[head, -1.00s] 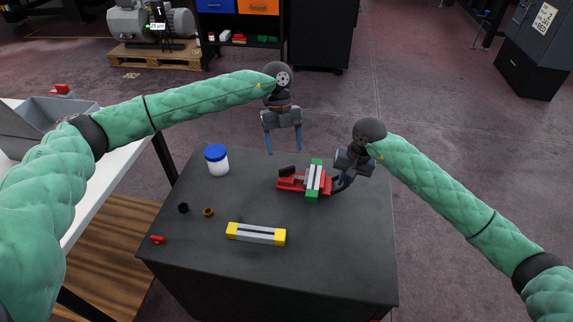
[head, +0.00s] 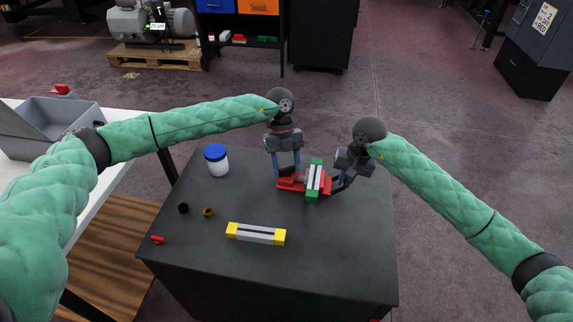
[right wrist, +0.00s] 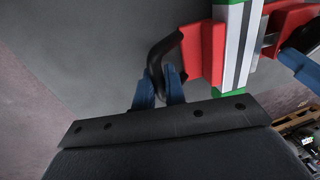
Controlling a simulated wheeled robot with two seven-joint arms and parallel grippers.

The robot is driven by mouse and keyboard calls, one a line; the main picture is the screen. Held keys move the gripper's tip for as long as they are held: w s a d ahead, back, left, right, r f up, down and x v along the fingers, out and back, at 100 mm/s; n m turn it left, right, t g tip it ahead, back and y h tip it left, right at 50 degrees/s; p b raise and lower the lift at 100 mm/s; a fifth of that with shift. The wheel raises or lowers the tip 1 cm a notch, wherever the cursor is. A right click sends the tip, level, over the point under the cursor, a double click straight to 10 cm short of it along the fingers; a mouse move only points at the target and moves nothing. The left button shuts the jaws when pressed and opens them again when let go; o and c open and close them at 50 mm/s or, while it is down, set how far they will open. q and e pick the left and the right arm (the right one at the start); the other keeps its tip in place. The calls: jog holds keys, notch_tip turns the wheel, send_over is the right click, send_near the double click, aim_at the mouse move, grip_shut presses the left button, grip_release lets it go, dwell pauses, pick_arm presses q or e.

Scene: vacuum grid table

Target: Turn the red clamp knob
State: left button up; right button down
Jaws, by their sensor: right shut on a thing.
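A red clamp (head: 289,186) lies on the dark table, with a green-ended grey block (head: 314,180) set across its jaws. My right gripper (head: 344,184) is at the clamp's right end. The right wrist view shows its blue fingers (right wrist: 160,88) shut on the black bent handle (right wrist: 158,60), beside the red jaw (right wrist: 203,52). My left gripper (head: 286,172) is low over the clamp's left end, fingers apart, one to each side of the black knob there. The knob is mostly hidden; contact cannot be told. One left finger shows in the right wrist view (right wrist: 299,66).
A yellow-ended grey block (head: 257,234) lies in front. A blue-lidded white jar (head: 216,161) stands at the back left. A black ring (head: 183,208), a brown ring (head: 208,212) and a small red piece (head: 158,240) lie at left. The table's right front is clear.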

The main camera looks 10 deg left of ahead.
pick_arm(q)
jog(key=c, duration=0.3)
jog(key=shift+d, duration=0.1)
dwell(0.8)
jog(key=o, duration=1)
jog(key=shift+c, duration=0.2)
jog(key=shift+r, duration=0.1)
jog(key=v, duration=1.2)
